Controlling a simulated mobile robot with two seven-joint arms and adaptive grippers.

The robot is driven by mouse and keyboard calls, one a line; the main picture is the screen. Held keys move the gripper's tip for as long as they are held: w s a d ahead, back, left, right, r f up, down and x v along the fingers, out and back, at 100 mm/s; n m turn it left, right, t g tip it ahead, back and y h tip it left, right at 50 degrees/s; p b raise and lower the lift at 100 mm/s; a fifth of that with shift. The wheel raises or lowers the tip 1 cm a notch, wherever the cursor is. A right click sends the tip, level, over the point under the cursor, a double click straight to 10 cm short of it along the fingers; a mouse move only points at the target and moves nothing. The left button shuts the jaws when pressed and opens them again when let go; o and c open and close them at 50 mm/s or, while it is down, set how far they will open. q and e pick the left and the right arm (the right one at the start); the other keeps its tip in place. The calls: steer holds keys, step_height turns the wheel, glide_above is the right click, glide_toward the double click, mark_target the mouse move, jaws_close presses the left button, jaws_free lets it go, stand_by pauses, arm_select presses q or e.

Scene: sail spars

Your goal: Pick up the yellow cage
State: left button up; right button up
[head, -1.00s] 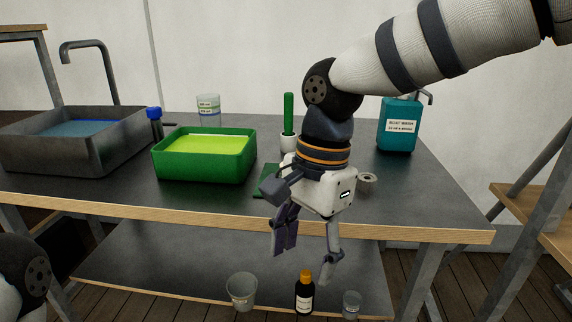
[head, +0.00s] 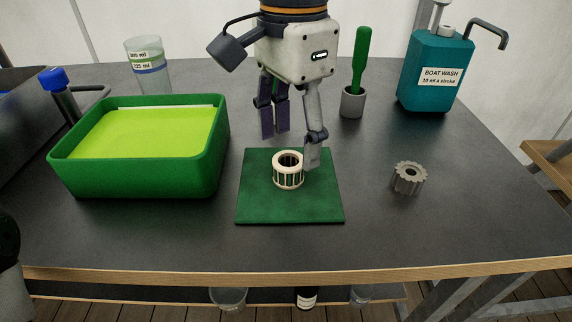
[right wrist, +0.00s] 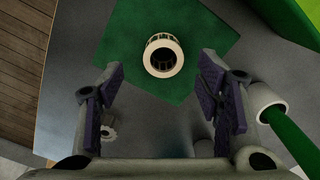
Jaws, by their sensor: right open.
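The cage (head: 289,170) is a small, pale cream-yellow slotted ring with an open middle. It stands upright on a green square mat (head: 262,207). My right gripper (head: 291,148) is open and empty, pointing down just behind and above the cage in the head view. One of its fingers overlaps the mat's back edge there. In the right wrist view the cage (right wrist: 163,56) shows ahead, between the directions of the two spread fingers and a little beyond their tips. No contact shows. My left gripper is out of view.
A green tray of yellow-green liquid (head: 215,150) stands left of the mat. A grey gear (head: 409,178) lies to its right. A grey cup with a green-handled tool (head: 353,102) and a teal boat wash bottle (head: 434,72) stand behind. A measuring beaker (head: 147,66) is at back left.

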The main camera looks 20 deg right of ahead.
mark_target(291, 160)
steer(key=f, duration=0.5)
steer(key=shift+w+d+b, duration=0.1)
steer(key=shift+w+b, duration=0.1)
steer(key=shift+b, duration=0.2)
steer(key=shift+r, duration=0.1)
steer(key=c, duration=1.3)
